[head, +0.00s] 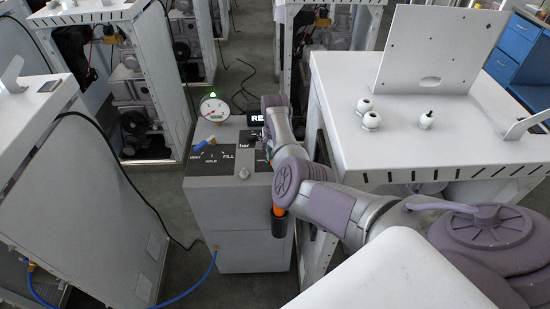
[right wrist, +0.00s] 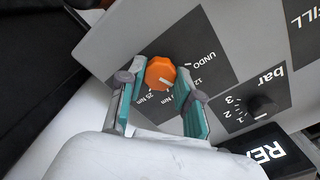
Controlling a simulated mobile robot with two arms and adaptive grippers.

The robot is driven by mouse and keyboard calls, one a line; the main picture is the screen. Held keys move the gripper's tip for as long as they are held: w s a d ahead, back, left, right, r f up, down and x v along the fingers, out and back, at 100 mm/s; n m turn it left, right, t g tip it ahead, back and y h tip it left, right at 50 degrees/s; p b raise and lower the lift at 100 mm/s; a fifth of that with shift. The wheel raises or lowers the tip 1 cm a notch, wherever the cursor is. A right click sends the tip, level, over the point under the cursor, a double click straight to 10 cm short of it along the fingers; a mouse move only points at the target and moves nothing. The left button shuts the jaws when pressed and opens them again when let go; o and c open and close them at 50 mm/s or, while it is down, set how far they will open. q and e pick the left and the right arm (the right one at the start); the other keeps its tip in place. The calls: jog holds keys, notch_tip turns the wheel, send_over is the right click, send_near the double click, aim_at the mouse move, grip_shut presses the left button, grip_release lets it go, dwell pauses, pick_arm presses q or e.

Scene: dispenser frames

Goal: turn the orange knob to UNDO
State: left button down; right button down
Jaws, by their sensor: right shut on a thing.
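The orange knob (right wrist: 160,72) shows in the right wrist view, on a dark label marked UNDO, 12 and 25 Nm. A short white line on its face points toward the lower right, not at the word UNDO. My right gripper (right wrist: 157,88) has its teal-lined fingers on both sides of the knob and is shut on it. In the head view, my right arm reaches over the grey dispenser box (head: 240,220) and hides the knob. My left gripper is not in view.
The box top also carries a blue-handled valve (head: 204,144), a round gauge (head: 214,109) and a lit display (head: 256,118). A small black bar knob (right wrist: 262,104) is beside the orange one. White frames stand left (head: 90,200) and right (head: 350,145); an orange-black tool (head: 279,222) hangs at the box's side.

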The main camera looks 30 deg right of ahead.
jog(key=n+p, duration=0.1)
jog(key=n, duration=0.2)
jog(key=shift+r, duration=0.1)
jog(key=shift+n+p, duration=0.9)
jog(key=shift+n, duration=1.4)
jog(key=c, duration=0.8)
grip_release()
notch_tip(320, 180, up, 12)
jog(key=shift+f, duration=0.1)
